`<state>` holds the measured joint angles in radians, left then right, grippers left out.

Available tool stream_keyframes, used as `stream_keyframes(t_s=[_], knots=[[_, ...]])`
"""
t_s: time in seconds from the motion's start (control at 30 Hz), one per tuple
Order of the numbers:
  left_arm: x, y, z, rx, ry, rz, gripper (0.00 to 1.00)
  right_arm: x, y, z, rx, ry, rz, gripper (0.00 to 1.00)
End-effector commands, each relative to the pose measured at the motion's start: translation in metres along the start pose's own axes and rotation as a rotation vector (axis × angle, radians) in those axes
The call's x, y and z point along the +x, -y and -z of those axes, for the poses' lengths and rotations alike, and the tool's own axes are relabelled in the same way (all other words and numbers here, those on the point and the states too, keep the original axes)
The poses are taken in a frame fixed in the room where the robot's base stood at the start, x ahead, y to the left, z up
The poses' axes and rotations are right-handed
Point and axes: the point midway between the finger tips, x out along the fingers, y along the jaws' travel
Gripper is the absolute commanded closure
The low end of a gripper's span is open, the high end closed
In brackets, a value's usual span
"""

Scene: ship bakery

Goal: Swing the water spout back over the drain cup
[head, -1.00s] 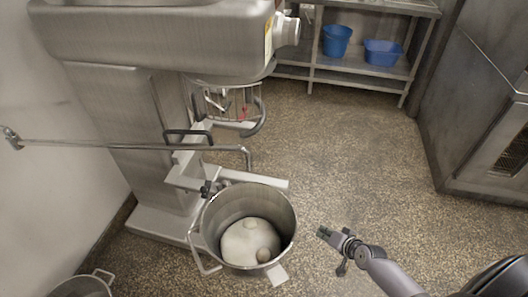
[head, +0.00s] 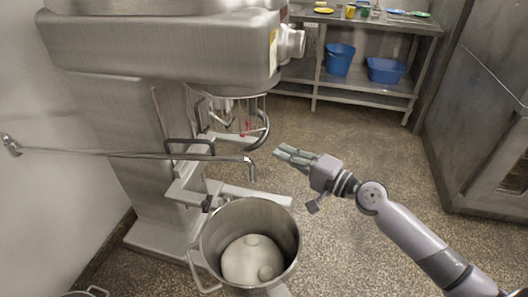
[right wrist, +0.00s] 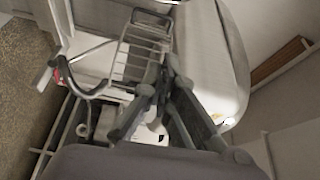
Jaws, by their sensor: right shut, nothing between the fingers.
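The water spout (head: 150,155) is a thin metal pipe. It runs from the left wall to the right, and its bent-down end (head: 250,170) hangs above the back rim of the large metal mixing bowl. My right gripper (head: 283,152) is just right of that end, its fingers shut and empty, with a small gap in the picture. In the right wrist view, the fingers (right wrist: 160,88) point towards the mixer; I cannot pick out the spout there. A metal vessel (head: 88,293) is cut off at the bottom left; I cannot tell if it is the drain cup. My left gripper is out of view.
The mixer (head: 160,50) stands behind the spout, with a wire guard (head: 240,115) under its head. The bowl (head: 212,250) holds pale dough. A metal shelf with blue tubs (head: 385,71) is at the back right. Floor is clear between them.

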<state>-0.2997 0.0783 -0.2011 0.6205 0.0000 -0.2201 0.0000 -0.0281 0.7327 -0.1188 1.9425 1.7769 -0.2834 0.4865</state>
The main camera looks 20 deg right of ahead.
Motion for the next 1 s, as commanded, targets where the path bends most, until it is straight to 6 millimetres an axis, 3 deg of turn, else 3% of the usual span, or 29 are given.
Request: stream_keyframes(t_s=[0.3, 0.6, 1.0], knots=[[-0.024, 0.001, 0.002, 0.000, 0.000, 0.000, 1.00, 0.054, 0.004, 0.001, -0.001, -0.001, 0.001, 1.00], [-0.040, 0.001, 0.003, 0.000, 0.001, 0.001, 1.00, 0.039, 0.001, -0.034, 0.000, 0.000, -0.002, 1.00], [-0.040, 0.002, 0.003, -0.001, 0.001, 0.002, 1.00, 0.038, -0.001, -0.038, -0.002, -0.001, 0.000, 1.00]])
